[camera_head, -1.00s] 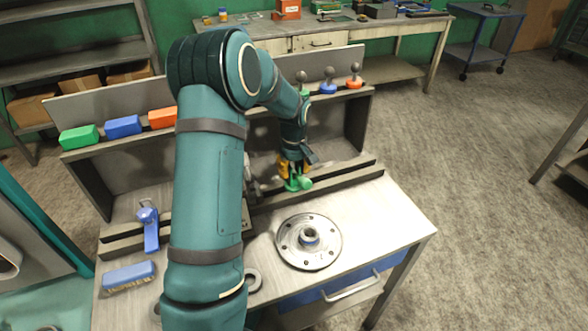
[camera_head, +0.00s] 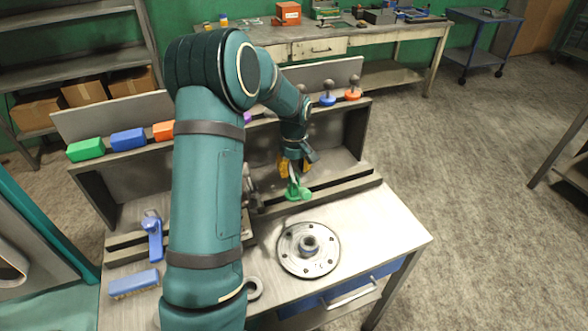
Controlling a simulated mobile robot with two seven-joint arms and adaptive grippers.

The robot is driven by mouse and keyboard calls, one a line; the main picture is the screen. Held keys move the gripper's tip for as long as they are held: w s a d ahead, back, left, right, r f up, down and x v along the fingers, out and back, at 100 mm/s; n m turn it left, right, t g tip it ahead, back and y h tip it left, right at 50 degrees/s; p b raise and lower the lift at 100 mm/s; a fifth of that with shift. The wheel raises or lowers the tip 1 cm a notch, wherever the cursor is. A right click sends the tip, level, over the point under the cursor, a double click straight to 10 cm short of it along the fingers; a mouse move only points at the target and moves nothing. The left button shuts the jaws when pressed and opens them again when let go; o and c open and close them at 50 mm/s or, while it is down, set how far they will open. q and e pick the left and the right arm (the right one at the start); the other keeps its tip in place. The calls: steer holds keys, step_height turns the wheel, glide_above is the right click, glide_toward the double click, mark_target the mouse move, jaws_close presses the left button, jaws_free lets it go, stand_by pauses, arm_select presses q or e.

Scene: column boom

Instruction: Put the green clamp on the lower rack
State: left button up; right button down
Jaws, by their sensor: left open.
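The green clamp (camera_head: 298,192) stands at the right part of the lower rack (camera_head: 345,184), a pair of low dark rails along the bench. Its foot appears to be at the rails. My left gripper (camera_head: 295,177), with yellow parts, is just above and behind the clamp. It is open, and its fingers are small and partly hidden, so I cannot tell whether they touch the clamp. A blue clamp (camera_head: 153,236) stands on the left part of the same rack. My left arm hides the rack's middle. My right gripper is not in view.
A round metal flange (camera_head: 308,249) lies on the bench in front of the rack. A blue brush (camera_head: 134,284) lies at the front left. The upper shelf holds green (camera_head: 86,149), blue (camera_head: 128,139) and orange blocks, and several knobs. The bench's right front is clear.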

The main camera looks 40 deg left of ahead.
arm_select(q)
steer(key=shift+r+p, duration=1)
steer(key=shift+r, duration=0.55)
steer(key=o, duration=0.7)
step_height(320, 180, up, 12)
